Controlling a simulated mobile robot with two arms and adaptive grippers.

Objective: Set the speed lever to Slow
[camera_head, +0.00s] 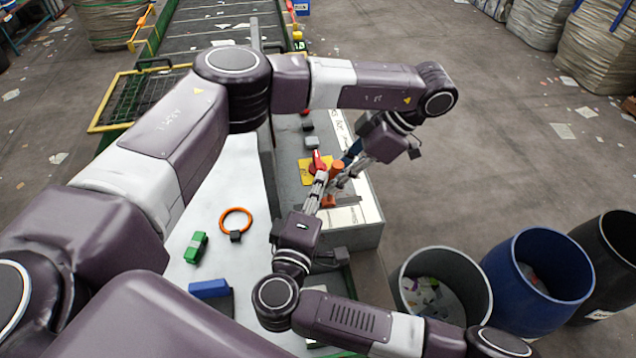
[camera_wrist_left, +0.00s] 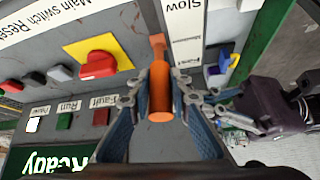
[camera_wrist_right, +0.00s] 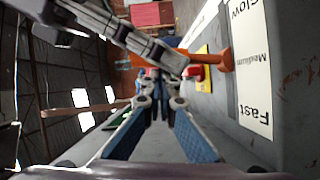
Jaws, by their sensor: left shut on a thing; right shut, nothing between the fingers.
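The orange speed lever (camera_wrist_left: 160,95) stands up from the grey control panel, beside a white strip (camera_wrist_left: 187,35) reading Slow. The right wrist view shows the lever (camera_wrist_right: 218,57) and the strip's Slow, Medium and Fast marks (camera_wrist_right: 254,70). I cannot tell exactly which mark it points at. My left gripper (camera_wrist_left: 160,85) is shut on the lever, its fingers on both sides of the handle. In the head view the lever (camera_head: 337,165) is partly hidden by my grippers. My right gripper (camera_wrist_right: 160,95) is shut and empty, close beside the lever and left gripper.
A red main switch (camera_wrist_left: 97,65) on a yellow plate and several small buttons (camera_wrist_left: 62,73) sit beside the lever. Barrels (camera_head: 537,283) stand at right.

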